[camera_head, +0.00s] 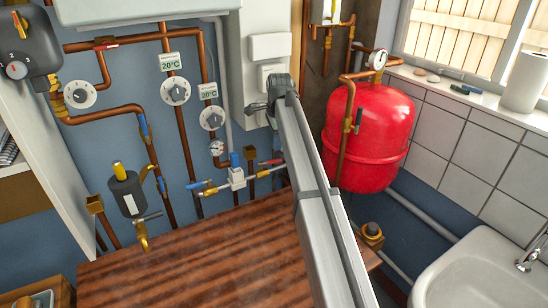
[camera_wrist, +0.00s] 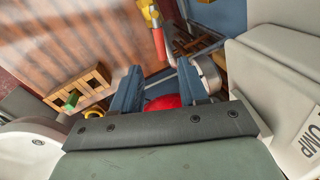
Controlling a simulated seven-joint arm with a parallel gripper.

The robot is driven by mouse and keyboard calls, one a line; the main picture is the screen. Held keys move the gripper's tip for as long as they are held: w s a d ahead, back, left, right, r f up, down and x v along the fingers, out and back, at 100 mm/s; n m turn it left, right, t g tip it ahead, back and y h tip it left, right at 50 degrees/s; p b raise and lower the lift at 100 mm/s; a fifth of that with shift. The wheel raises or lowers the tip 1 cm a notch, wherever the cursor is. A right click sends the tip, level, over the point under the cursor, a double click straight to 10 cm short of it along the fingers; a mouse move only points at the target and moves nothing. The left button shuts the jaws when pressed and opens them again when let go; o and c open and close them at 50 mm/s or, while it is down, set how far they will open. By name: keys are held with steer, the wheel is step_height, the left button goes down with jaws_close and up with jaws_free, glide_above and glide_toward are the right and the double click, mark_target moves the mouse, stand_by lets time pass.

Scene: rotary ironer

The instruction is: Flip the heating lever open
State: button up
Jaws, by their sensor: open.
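In the wrist view, my gripper (camera_wrist: 156,84) has its two blue-grey fingers apart, with nothing held between them. A red-handled lever (camera_wrist: 158,44) on a yellow fitting (camera_wrist: 150,12) lies just beyond the fingertips, apart from them. In the head view, several valve levers sit on the copper pipes: a red one (camera_head: 272,162), a blue one (camera_head: 196,185) and another red one (camera_head: 106,42) among them. I cannot tell which is the heating lever. My grey arm crosses the head view; my fingers cannot be made out there.
A red tank (camera_head: 370,135) stands right of my arm. A brown wooden top (camera_head: 190,265) lies below the pipes. Dials (camera_head: 175,91) and gauges line the blue wall. A white sink (camera_head: 470,275) is at lower right. A white body marked PUMP (camera_wrist: 290,125) is close in the wrist view.

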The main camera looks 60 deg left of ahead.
mark_target(274, 161)
steer(key=f, duration=0.3)
steer(key=a+f, duration=0.1)
steer(key=f, duration=0.4)
steer(key=shift+w+a+f, duration=0.2)
steer(key=shift+a+f, duration=0.15)
jaws_close()
stand_by(0.4)
